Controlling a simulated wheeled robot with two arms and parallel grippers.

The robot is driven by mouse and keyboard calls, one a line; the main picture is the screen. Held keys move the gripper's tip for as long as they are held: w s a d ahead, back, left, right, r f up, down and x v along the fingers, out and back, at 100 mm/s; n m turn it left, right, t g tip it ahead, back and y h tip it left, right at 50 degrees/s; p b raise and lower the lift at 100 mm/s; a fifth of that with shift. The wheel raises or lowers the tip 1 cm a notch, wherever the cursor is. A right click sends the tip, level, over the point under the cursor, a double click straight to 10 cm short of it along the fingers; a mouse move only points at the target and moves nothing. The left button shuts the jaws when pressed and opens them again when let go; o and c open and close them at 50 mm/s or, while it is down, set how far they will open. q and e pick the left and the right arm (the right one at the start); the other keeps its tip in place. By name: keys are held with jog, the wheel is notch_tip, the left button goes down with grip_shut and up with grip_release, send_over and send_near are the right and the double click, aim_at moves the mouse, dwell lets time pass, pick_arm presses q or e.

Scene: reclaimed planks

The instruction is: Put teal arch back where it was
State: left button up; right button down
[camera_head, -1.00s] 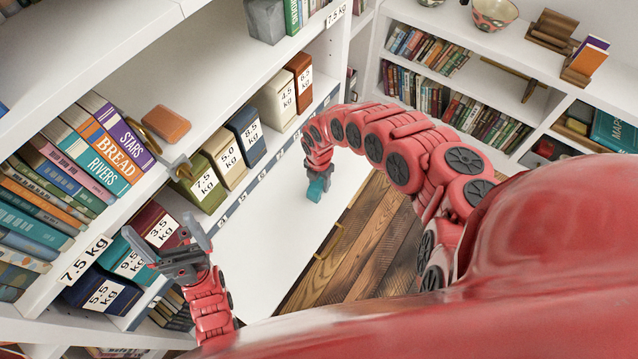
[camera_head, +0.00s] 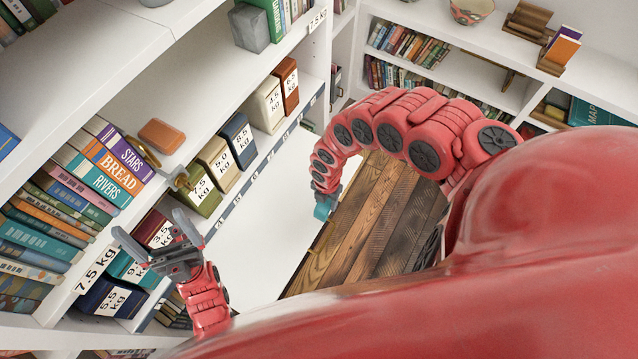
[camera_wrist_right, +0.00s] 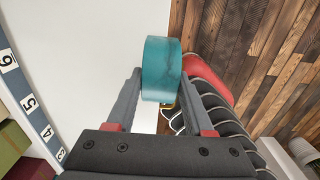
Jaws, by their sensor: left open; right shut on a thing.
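The teal arch (camera_head: 323,208) is held in my right gripper (camera_head: 327,196), near the right edge of the white surface beside the wooden floor. In the right wrist view the arch (camera_wrist_right: 161,68) sits between the two fingertips of my right gripper (camera_wrist_right: 152,82), which is shut on it. Its far side is hidden. My left gripper (camera_head: 147,228) is open and empty in front of the lower left shelves.
A shelf bay holds several weight-labelled blocks, among them a green block (camera_head: 203,192) and a navy block (camera_head: 238,140). A numbered strip (camera_wrist_right: 22,88) runs along the shelf edge. Books (camera_head: 108,160) stand at the left. Wooden floor (camera_head: 375,215) shows at the right.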

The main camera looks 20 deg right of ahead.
jog(key=shift+s+d+r+p, duration=0.15)
jog(key=shift+s+p, duration=0.95)
jog(key=shift+s, duration=0.25)
jog(key=shift+s+d+r+p, duration=0.1)
jog(key=shift+s+r+p, duration=0.05)
jog(key=shift+s+p, duration=1.1)
jog(key=shift+s, duration=0.1)
